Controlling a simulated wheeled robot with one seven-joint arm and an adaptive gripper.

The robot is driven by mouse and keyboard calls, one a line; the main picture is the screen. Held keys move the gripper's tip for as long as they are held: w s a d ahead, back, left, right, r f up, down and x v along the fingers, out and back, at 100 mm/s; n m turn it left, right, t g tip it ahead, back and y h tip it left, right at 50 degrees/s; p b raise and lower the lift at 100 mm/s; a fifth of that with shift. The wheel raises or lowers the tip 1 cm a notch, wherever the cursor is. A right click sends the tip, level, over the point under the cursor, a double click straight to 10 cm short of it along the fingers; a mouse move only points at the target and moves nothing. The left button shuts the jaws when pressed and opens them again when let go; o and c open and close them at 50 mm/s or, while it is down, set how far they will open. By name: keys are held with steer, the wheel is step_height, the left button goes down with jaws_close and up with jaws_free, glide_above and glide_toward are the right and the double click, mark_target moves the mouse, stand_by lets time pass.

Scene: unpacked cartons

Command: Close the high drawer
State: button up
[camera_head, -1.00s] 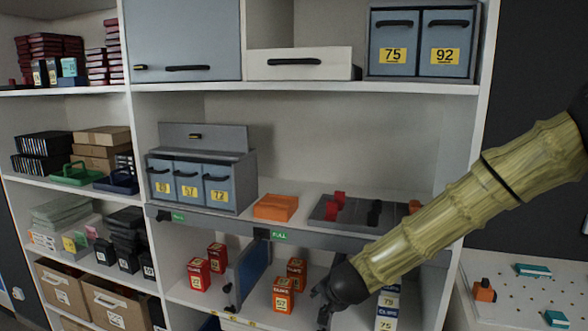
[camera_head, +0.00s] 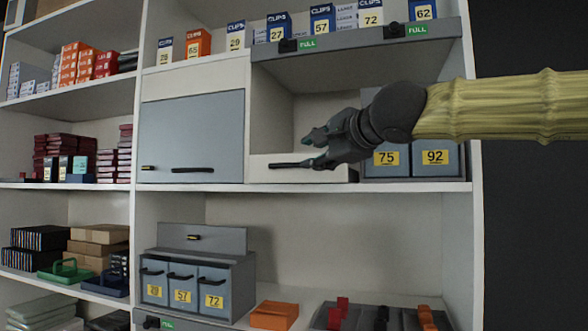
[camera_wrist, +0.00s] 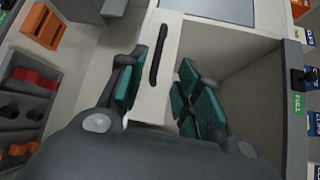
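The high drawer (camera_head: 257,173) is a white drawer with a black bar handle (camera_head: 289,165). It sits in the upper compartment, right of a grey-blue cabinet door, and its front stands forward of the shelf. My gripper (camera_head: 312,149) is in front of its right part, with the fingers spread and empty. In the wrist view the drawer's white front (camera_wrist: 152,100) and handle (camera_wrist: 158,54) lie between the two teal finger pads (camera_wrist: 160,78). I cannot tell whether the fingers touch it. My gripper hides the drawer's right part in the head view.
Grey-blue boxes 75 and 92 (camera_head: 435,158) stand right of the drawer. Below are grey bins (camera_head: 184,284), an orange block (camera_head: 274,315) and a dark tray. The shelf middle below the drawer (camera_head: 330,245) is clear.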

mark_target(292, 164)
steer(key=x, duration=1)
steer(key=shift+w+a+f, duration=0.1)
steer(key=shift+w+a, duration=0.1)
steer(key=shift+w, duration=0.1)
steer(key=shift+c, duration=0.2)
jaws_close()
